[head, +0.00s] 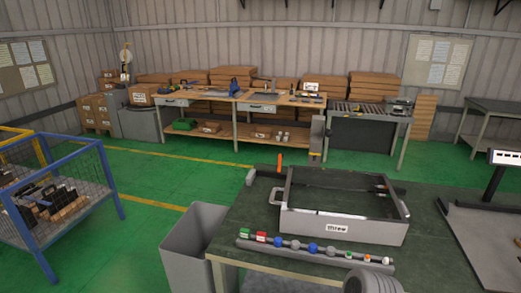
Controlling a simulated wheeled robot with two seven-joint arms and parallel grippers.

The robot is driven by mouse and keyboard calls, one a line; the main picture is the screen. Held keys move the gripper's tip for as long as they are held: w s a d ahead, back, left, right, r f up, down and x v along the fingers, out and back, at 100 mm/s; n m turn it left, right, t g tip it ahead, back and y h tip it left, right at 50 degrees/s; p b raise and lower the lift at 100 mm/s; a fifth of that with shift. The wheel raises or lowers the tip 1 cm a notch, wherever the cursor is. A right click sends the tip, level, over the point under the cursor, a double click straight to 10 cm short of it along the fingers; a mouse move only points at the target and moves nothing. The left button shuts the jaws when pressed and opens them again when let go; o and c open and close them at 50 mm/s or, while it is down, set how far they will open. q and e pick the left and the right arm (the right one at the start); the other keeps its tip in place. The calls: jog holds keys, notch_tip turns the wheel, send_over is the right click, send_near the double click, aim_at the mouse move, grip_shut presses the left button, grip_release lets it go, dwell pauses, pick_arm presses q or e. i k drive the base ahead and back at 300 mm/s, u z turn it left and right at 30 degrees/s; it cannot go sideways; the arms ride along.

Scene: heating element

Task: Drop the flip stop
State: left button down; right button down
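An upright orange piece (280,162) stands at the back left of the dark green workbench (245,215), beside a grey tray; it may be the flip stop, but it is too small to be sure. The grey open tray (345,228) has a handle on its left side and a front label that seems to read "throw". A few small parts lie inside it, too small to name. Neither of my grippers shows in the head view. A grey ribbed rounded part, likely my arm, shows at the bottom edge.
A grey rail (315,253) with several coloured knobs lies along the bench's front. A grey bin (192,242) stands left of the bench. A blue wire cart (62,205) is at far left. A long wooden workbench (240,103) lines the back wall. Green floor between is clear.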

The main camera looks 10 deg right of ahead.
aim_at(280, 155)
jog(key=u, duration=0.85)
jog(key=k, duration=1.1)
jog(key=u, duration=1)
jog(key=k, duration=0.2)
jog(key=z, duration=0.2)
jog(key=i, duration=1.6)
jog(key=z, duration=0.65)
jog(key=i, duration=2.35)
jog(key=z, duration=0.85)
jog(key=i, duration=2.15)
jog(key=z, duration=1.95)
jog(key=i, duration=1.4)
jog(key=z, duration=0.95)
